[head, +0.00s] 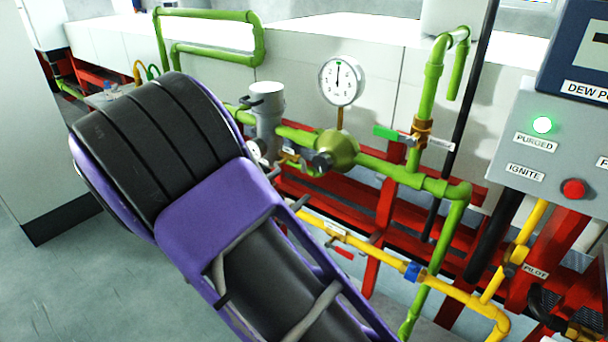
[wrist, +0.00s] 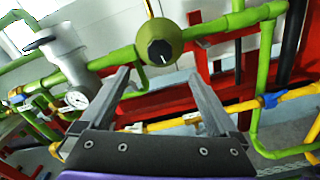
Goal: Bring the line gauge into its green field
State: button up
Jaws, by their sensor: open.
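The line gauge, taken as the large round white dial (head: 341,80), stands on a short brass stem above the green pipe in the head view. Its dark needle points about straight up, near a small green mark at the top; whether it lies inside the mark is too small to tell. Below it is an olive-green regulator (head: 343,146) with a black knob (head: 321,161). In the wrist view the knob (wrist: 160,52) faces me, with a white pointer line. My gripper (wrist: 158,76) is open and empty, its fingers apart just below the knob. In the head view my arm hides it.
A grey filter housing (head: 268,106) and a small gauge (wrist: 77,100) sit left of the regulator. A green-handled valve (head: 392,134) is to its right. A yellow pipe (head: 340,235) and red frame (head: 375,250) lie below. A lit PURGED lamp (head: 542,125) is on the panel.

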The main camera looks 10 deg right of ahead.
jog(key=v, duration=0.4)
jog(key=shift+s+a, duration=0.3)
